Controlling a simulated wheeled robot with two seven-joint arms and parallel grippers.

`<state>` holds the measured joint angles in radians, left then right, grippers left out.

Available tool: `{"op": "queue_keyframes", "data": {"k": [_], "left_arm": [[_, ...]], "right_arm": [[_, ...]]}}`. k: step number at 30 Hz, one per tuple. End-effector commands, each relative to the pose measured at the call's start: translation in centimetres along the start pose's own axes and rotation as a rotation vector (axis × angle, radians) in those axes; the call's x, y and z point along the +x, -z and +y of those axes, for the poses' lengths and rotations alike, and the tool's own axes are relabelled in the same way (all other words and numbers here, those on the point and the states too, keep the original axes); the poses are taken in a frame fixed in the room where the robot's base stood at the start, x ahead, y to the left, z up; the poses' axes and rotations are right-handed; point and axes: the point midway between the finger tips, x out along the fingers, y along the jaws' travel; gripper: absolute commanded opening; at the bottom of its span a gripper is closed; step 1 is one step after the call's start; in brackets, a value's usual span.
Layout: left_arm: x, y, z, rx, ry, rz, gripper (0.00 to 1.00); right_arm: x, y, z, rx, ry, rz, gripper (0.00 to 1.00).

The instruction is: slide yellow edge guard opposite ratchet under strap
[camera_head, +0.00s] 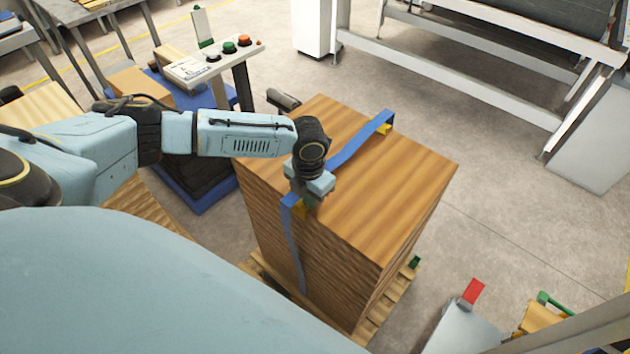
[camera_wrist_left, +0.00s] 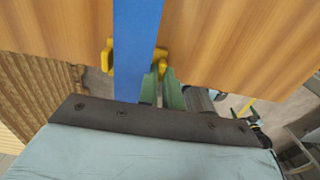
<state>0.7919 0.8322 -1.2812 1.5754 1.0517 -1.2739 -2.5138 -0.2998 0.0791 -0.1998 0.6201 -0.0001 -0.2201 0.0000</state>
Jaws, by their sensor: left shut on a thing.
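A blue strap (camera_head: 352,146) runs across the top of a stack of brown sheets (camera_head: 395,185) and down its near side. It also shows in the left wrist view (camera_wrist_left: 136,45). A yellow edge guard (camera_head: 299,211) is at the near top edge of the stack, partly hidden by my gripper. In the left wrist view its yellow parts (camera_wrist_left: 163,63) show on both sides of the strap, which crosses over it. My left gripper (camera_head: 309,205) is shut on this guard beside the strap. Another yellow guard (camera_head: 388,124) sits under the strap at the far edge. My right gripper is out of view.
The stack stands on a wooden pallet (camera_head: 372,327). A control panel (camera_head: 215,60) with buttons stands behind at the left, near a blue pallet (camera_head: 207,203). A white machine frame (camera_head: 460,68) is at the back right. Floor right of the stack is open.

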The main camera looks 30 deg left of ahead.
Motion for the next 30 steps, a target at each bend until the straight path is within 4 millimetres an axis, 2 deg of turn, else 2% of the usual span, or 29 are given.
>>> {"op": "queue_keyframes", "data": {"k": [7, 9, 13, 23, 26, 30], "left_arm": [[0.0, 0.0, 0.1, 0.000, 0.000, 0.000, 0.00], [0.0, 0.0, 0.1, -0.001, 0.000, 0.000, 0.14], [0.0, 0.0, 0.0, -0.001, 0.000, 0.000, 0.31], [-0.3, 0.0, 0.0, -0.001, 0.000, -0.001, 0.32], [-1.3, -0.1, 0.1, -0.001, 0.000, -0.002, 0.32], [-4.1, -0.1, 0.1, 0.001, 0.000, -0.005, 0.32]], "right_arm": [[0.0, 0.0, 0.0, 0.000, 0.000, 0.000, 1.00], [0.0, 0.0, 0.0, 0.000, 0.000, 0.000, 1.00], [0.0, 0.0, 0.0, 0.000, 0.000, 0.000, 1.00], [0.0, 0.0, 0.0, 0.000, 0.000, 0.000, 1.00], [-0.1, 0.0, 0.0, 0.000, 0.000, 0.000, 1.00], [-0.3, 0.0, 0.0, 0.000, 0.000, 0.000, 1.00]]}}
